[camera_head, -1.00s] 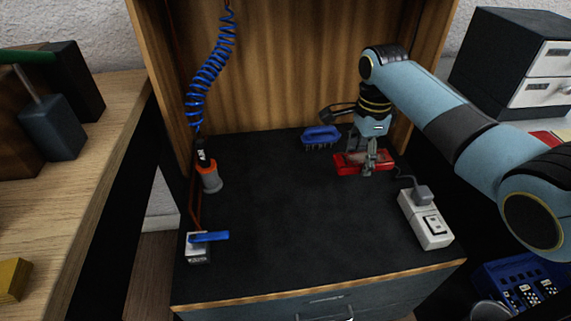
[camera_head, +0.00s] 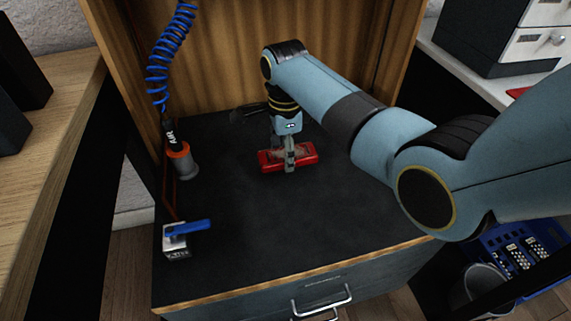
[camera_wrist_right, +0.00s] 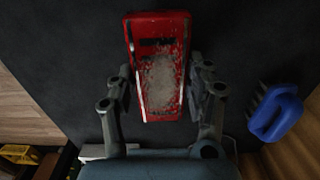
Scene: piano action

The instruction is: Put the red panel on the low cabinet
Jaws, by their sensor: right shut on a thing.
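The red panel (camera_head: 304,158), a small red block with a worn, greyish face, is between the fingers of my right gripper (camera_head: 290,161). In the right wrist view, the fingers (camera_wrist_right: 160,92) press on both long sides of the panel (camera_wrist_right: 158,60). The panel is over the dark top of the cabinet with a drawer (camera_head: 250,230); I cannot tell if it touches that top. I cannot tell for sure whether this is the low cabinet. My left gripper is not in view.
An orange and grey air holder (camera_head: 182,162) with a blue coiled hose (camera_head: 160,65) stands at the left. A blue-handled valve (camera_head: 185,232) is at the front left. A blue brush (camera_wrist_right: 274,114) shows in the wrist view. White drawers (camera_head: 540,45) stand at the right.

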